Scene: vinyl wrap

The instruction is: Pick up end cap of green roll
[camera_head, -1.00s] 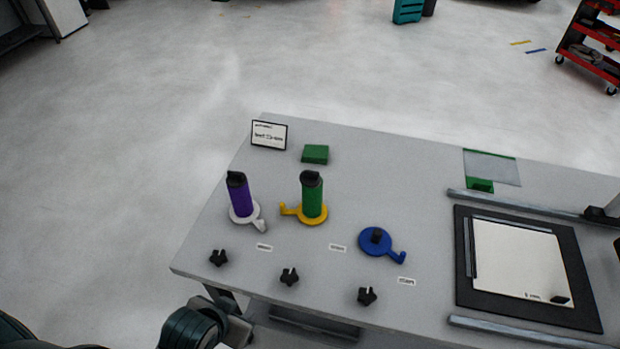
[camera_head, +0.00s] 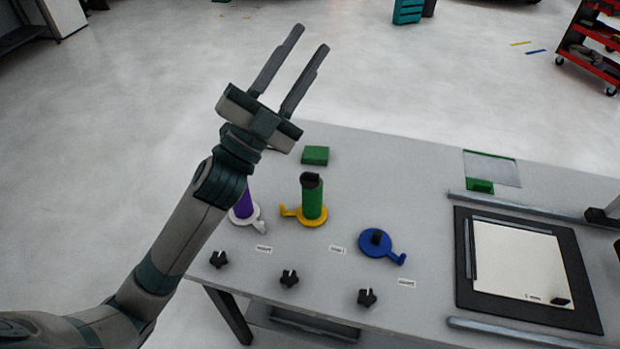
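The green roll (camera_head: 313,203) stands upright on a yellow holder (camera_head: 290,211) on the grey table. Its black end cap (camera_head: 311,180) sits on top of the roll. My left gripper (camera_head: 312,38) is open and empty, raised with its fingers pointing up and away, well above and beyond the roll in the picture. My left arm hides the upper part of the purple roll (camera_head: 243,205), which stands on a white holder. My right gripper is not in view.
A blue holder (camera_head: 375,243) without a roll is at right of the green roll. Several black star knobs (camera_head: 289,277) lie along the front edge. A green block (camera_head: 315,155) lies behind. A black mat (camera_head: 465,290) with a white sheet lies at right.

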